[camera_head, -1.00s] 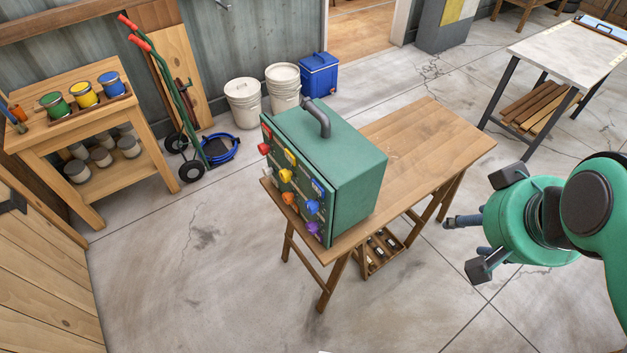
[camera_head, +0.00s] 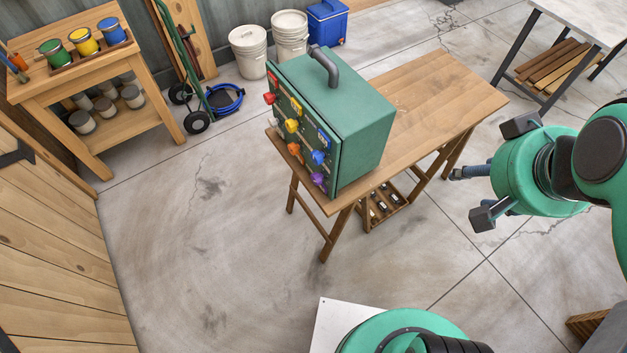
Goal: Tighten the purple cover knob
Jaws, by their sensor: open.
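A green box (camera_head: 350,125) with a dark handle on top stands on a wooden table. Its front face, turned to the left, carries several coloured knobs. The purple cover knob (camera_head: 318,180) is at the lower right of that face, below a blue knob (camera_head: 318,157) and right of an orange one (camera_head: 295,150). How tight it sits cannot be told. My gripper (camera_head: 464,195) is open and empty in the air at the right, well apart from the box and knob, with its fingers pointing left.
The wooden table (camera_head: 440,95) has bare top right of the box. A workbench with paint cans (camera_head: 81,41) stands at the upper left, beside a hand truck (camera_head: 190,60). Wooden planks (camera_head: 60,255) edge the left. The floor (camera_head: 200,240) left of the table is clear.

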